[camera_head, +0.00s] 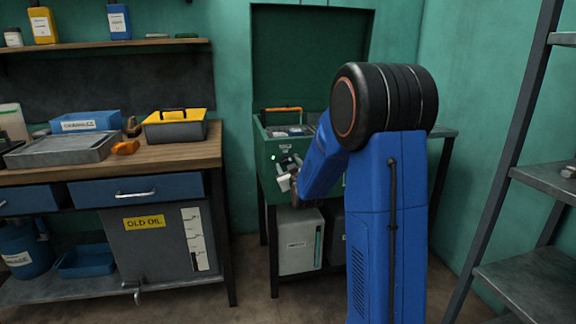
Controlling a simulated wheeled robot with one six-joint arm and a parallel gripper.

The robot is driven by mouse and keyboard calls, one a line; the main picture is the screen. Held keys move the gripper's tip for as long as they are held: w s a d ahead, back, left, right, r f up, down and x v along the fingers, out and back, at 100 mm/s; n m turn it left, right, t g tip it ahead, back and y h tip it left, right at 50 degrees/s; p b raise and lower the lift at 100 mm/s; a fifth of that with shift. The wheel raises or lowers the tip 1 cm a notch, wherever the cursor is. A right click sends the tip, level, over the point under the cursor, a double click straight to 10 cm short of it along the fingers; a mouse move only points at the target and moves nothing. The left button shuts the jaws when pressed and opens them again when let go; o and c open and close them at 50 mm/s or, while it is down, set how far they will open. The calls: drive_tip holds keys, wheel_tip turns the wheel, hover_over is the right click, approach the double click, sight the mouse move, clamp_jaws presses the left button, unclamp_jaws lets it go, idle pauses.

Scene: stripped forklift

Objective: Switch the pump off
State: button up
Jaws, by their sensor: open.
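A green open-lidded cabinet (263,188) stands on legs in the middle, with its raised lid (310,50) against the wall. A small green light (274,157) is lit on its front panel, with a small pale label (284,147) beside it. My gripper (286,171) is open, right at this front panel, just below and right of the light. The pump switch cannot be made out; my gripper and arm cover part of the panel. I cannot tell whether the gripper touches anything.
An orange handle (284,109) shows above the cabinet's tub. A white container (299,242) stands below it. A wooden workbench (190,152) with a yellow-topped toolbox (175,124) is left. A metal shelf rack (530,270) is right. Floor shows between bench and cabinet.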

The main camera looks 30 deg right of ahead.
drive_tip(key=shift+w+d, duration=0.1)
drive_tip(key=shift+w, duration=0.25)
drive_tip(key=shift+c, duration=0.7)
drive_tip(key=c, duration=0.9)
drive_tip(key=shift+c, duration=0.2)
